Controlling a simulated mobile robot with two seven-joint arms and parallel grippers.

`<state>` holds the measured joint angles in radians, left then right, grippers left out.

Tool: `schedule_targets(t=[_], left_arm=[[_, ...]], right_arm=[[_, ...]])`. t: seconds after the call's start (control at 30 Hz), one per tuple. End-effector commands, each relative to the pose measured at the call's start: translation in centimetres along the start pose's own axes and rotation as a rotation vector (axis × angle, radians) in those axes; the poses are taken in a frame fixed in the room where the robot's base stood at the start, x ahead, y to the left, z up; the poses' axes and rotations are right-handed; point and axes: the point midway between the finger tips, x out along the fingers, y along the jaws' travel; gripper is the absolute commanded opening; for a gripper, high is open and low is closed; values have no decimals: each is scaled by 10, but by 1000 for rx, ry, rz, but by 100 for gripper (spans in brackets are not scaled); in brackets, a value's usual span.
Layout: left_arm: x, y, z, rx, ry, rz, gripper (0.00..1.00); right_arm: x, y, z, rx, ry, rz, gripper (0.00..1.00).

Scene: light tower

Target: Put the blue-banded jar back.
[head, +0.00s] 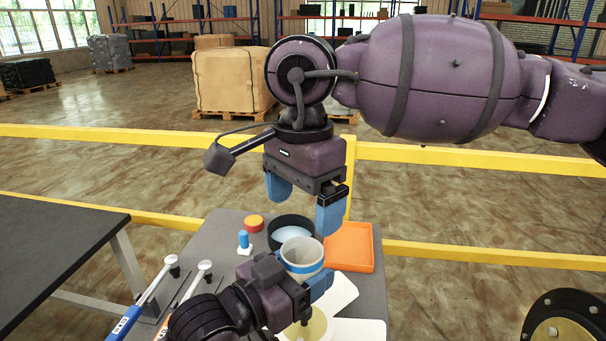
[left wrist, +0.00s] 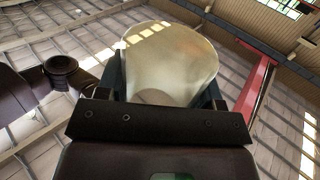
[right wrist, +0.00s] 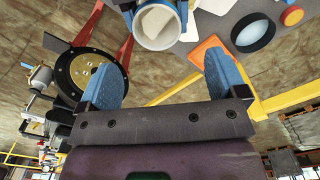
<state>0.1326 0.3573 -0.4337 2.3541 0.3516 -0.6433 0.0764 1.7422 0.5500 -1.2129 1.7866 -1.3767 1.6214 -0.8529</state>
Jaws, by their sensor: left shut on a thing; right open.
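The blue-banded jar (head: 302,250) is pale and translucent, with its open mouth facing up and a blue band lower down. My left gripper (head: 303,280) is shut on it and holds it over the small grey table. The jar fills the upper middle of the left wrist view (left wrist: 170,60), between the fingers. Its open mouth shows at the top of the right wrist view (right wrist: 158,25). My right gripper (head: 305,202) is open and empty above and behind the jar, with its blue fingers (right wrist: 163,80) spread apart. I cannot tell the jar's height above the table.
On the grey table (head: 215,232) stand a black round dish (head: 291,229), a red-orange cap (head: 253,223), a blue-topped peg (head: 243,241) and an orange tray (head: 348,247). White pads (head: 360,330) lie in front. Two pipette-like tools (head: 145,297) lie left, near a dark table (head: 50,250).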

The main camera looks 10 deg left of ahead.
Motion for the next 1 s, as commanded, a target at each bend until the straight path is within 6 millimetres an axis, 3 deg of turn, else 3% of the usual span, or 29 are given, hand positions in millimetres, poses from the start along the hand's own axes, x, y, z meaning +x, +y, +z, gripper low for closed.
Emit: schedule_targets(t=[0.2,0.43,0.9,1.0], left_arm=[[0,0,0,0,0,0,35],[0,0,0,0,0,0,35],[0,0,0,0,1,0,35],[0,0,0,0,1,0,35]], right_arm=[[36,0,0,1,-1,2,91],[62,0,0,1,-1,0,91],[72,0,0,1,0,-1,91],[72,0,0,1,0,-1,75]])
